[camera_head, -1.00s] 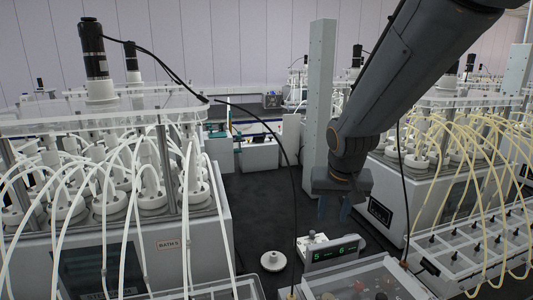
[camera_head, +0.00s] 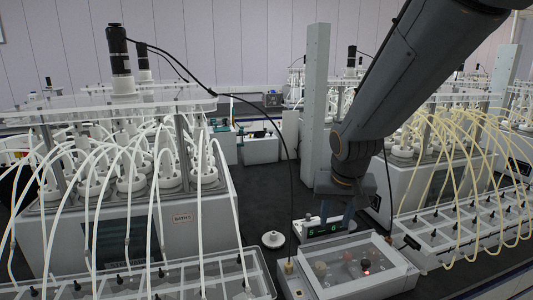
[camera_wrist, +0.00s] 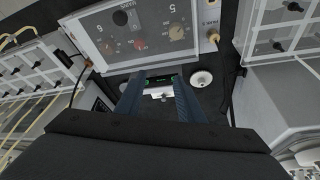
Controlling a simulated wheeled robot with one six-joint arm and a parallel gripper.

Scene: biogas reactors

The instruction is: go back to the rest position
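My gripper (camera_head: 337,214) hangs below the dark grey arm in the head view, above the bench between the two reactor units. In the wrist view its two blue-grey fingers (camera_wrist: 158,92) stand apart with nothing held between them. A white round stoppered piece (camera_head: 273,240) stands on the dark bench left of the display, apart from the gripper. It also shows in the wrist view (camera_wrist: 201,78).
The left water bath (camera_head: 190,232) carries bottles with white tubes; the right unit (camera_head: 400,185) has yellow tubes. A grey upright column (camera_head: 316,105) stands behind. Dark bench (camera_head: 255,185) lies open between the baths.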

